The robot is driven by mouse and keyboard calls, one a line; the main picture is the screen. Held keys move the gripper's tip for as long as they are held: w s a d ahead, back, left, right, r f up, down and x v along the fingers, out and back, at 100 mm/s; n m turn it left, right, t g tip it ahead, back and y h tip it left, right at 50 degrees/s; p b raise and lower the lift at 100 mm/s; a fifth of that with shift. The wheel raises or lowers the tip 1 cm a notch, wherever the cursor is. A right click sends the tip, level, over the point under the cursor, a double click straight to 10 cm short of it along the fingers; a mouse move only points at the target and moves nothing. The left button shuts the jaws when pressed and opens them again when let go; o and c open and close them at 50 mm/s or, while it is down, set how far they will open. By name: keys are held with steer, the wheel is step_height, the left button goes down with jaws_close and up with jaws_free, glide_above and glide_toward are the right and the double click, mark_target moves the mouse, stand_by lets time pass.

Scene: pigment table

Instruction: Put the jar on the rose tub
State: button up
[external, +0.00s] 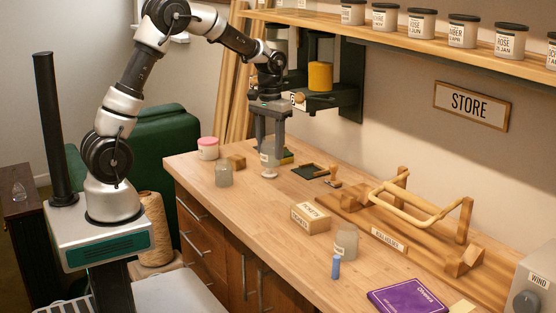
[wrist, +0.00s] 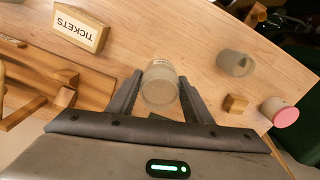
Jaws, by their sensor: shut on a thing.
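My gripper (external: 268,145) points straight down over the left part of the bench and is shut on a pale, see-through jar (external: 265,158) with a white label. In the wrist view the jar (wrist: 160,84) sits upright between the two fingers of my gripper (wrist: 160,88). I cannot tell whether its base touches the bench. The rose tub (external: 208,148), white with a pink top, stands near the bench's left end, left of my gripper. In the wrist view the rose tub (wrist: 282,112) is at the right. Nothing stands on its top.
A second pale jar (external: 223,174) and a small wooden block (external: 237,161) stand between my gripper and the rose tub. Another jar (external: 346,242), a blue cylinder (external: 336,267), a tickets block (external: 310,218) and a wooden rack (external: 415,210) stand to the right. A dark stand (external: 335,95) rises behind.

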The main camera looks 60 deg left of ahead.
steer(key=w+a+r+n+p, duration=0.1)
steer(key=a+r+n+p, duration=0.1)
steer(key=a, duration=0.9)
steer(key=w+a+r+n+p, duration=0.1)
steer(key=a+r+n, duration=0.15)
steer(key=a, duration=0.95)
steer(key=n+p, duration=0.2)
steer(key=n, duration=0.2)
glide_above(200, 141)
step_height(200, 141, down, 3)
steer(key=shift+d+f, duration=0.15)
steer(key=shift+f, duration=1.2)
steer(key=shift+d+f, duration=0.1)
steer(key=shift+f, duration=1.25)
steer(key=shift+f, duration=0.2)
steer(key=o, duration=1.1)
steer(key=shift+r, duration=0.1)
